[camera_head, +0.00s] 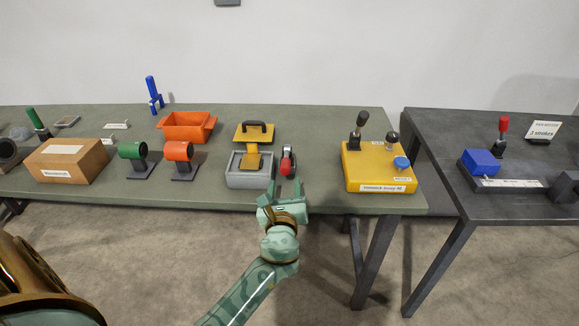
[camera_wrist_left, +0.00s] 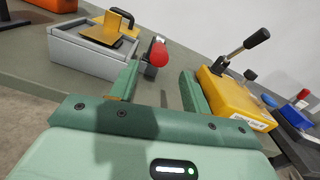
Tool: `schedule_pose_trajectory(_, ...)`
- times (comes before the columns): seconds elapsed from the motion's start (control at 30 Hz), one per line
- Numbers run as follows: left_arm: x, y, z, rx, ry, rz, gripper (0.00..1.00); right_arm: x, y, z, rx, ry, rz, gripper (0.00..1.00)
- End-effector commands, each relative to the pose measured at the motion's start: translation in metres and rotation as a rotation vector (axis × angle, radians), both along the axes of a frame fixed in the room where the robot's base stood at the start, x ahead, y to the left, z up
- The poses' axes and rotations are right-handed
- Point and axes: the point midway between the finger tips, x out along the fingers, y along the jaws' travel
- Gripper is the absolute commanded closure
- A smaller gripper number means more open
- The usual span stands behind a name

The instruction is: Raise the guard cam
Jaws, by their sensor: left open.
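A small cam lever with a red end (camera_head: 286,165), which I take for the guard cam, is at the right side of a grey box (camera_head: 248,181) near the table's front edge. A yellow piece (camera_head: 254,157) with a black-handled plate is on and behind the box. My left gripper (camera_head: 285,188) is open and empty, just in front of the lever. In the left wrist view the lever's red end (camera_wrist_left: 157,53) shows beyond and between the open fingers (camera_wrist_left: 158,82), apart from them. My right gripper is not in view.
A yellow unit (camera_head: 378,171) with an upright black lever stands to the right. An orange bin (camera_head: 187,127), green roller (camera_head: 132,150), orange roller (camera_head: 179,151) and cardboard box (camera_head: 68,160) stand left. The tabletop between the lever and the yellow unit is clear.

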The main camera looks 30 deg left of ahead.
Motion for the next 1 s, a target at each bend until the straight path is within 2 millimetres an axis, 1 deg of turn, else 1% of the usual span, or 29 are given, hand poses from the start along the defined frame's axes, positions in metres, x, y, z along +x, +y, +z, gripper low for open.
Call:
schedule_pose_trajectory(0.03, 0.012, 0.007, -0.002, 0.0, -0.001, 0.0, 0.52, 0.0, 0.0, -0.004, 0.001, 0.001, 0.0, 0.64)
schedule_pose_trajectory(0.2, 0.046, 0.028, -0.003, -0.001, 0.0, -0.001, 0.52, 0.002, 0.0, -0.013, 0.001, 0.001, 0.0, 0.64)
schedule_pose_trajectory(0.3, 0.06, 0.038, -0.003, -0.002, 0.001, 0.001, 0.52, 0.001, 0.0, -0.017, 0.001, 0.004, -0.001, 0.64)
schedule_pose_trajectory(0.4, 0.071, 0.044, -0.003, -0.002, 0.001, -0.001, 0.52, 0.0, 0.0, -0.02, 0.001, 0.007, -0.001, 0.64)
schedule_pose_trajectory(0.53, 0.077, 0.048, -0.002, -0.004, 0.001, -0.002, 0.52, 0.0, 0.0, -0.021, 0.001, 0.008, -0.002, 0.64)
schedule_pose_trajectory(0.8, 0.078, 0.048, -0.001, -0.004, 0.001, -0.002, 0.52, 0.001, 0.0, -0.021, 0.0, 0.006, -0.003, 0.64)
schedule_pose_trajectory(0.87, 0.078, 0.048, -0.001, -0.004, 0.001, -0.002, 0.69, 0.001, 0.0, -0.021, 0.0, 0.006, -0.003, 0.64)
schedule_pose_trajectory(0.9, 0.078, 0.048, -0.001, -0.004, 0.001, -0.002, 0.8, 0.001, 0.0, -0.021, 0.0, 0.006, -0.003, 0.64)
schedule_pose_trajectory(0.97, 0.078, 0.048, -0.001, -0.004, 0.001, -0.002, 0.97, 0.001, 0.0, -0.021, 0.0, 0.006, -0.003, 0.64)
schedule_pose_trajectory(1.0, 0.078, 0.048, -0.001, -0.004, 0.001, -0.002, 1.0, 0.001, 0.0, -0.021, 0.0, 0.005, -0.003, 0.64)
